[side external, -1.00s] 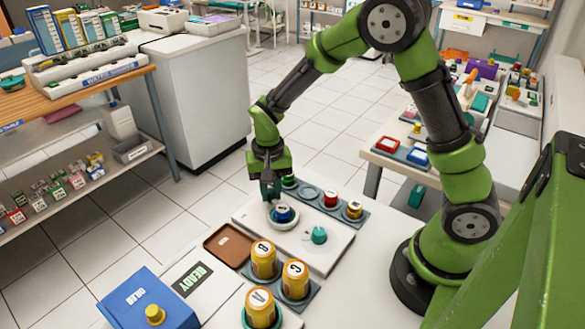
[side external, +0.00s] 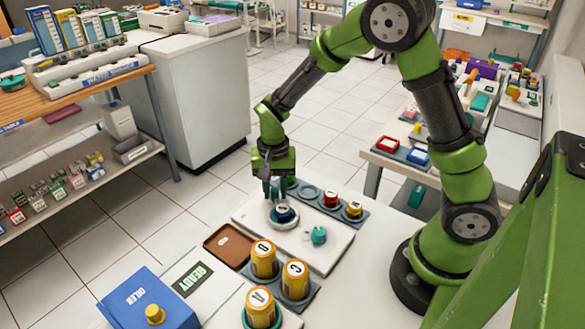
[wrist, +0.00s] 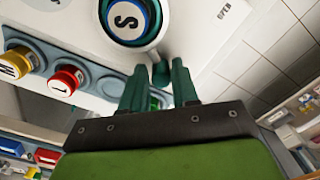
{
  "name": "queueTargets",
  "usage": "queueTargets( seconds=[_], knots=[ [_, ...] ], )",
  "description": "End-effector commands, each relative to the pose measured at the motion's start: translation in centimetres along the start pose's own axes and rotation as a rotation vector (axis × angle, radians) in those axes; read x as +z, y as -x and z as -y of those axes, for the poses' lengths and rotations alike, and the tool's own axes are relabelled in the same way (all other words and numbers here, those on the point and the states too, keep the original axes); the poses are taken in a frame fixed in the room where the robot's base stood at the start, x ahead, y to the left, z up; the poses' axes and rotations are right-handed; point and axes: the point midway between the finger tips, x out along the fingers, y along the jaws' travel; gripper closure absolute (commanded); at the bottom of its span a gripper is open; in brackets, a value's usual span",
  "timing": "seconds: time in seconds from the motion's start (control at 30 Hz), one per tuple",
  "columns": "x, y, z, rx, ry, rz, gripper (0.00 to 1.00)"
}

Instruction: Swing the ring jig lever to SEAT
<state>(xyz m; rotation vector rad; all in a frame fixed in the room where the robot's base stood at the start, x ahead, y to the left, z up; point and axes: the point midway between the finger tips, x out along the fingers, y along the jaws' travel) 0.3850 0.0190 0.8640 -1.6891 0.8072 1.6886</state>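The ring jig is a white plate (side external: 322,258) with a round seat holding a blue cap marked S (side external: 284,214). The cap also shows in the wrist view (wrist: 127,18), inside a teal and white ring. A teal knob (side external: 319,235) stands on the plate right of the cap. My gripper (side external: 273,196) points down just behind and left of the cap. In the wrist view its teal fingers (wrist: 160,70) are apart, beside the ring's edge. A small teal piece shows between them; I cannot tell whether it is the lever or whether they touch it. OPEN is printed on the plate; SEAT is not readable.
A grey rack (side external: 337,211) with red and yellow capped pieces lies behind the plate. Orange jars A, B (side external: 263,260) and C stand in front. A brown tray (side external: 228,243), a READY display (side external: 192,279) and a blue oiler box (side external: 148,302) are to the left.

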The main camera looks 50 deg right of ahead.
Motion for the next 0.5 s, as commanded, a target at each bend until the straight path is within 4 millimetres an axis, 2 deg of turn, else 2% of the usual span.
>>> queueTargets(
  seconds=[0.03, 0.1, 0.37, 0.5],
  knots=[
    [-0.01, -0.01, -0.01, 0.0, 0.001, 0.0, 0.62],
    [0.0, -0.02, -0.01, 0.0, 0.001, 0.0, 0.53],
    [0.03, -0.02, 0.01, 0.0, 0.003, 0.0, 0.53],
    [0.0, 0.83, 0.09, -0.003, 0.004, -0.001, 0.53]
  ],
)
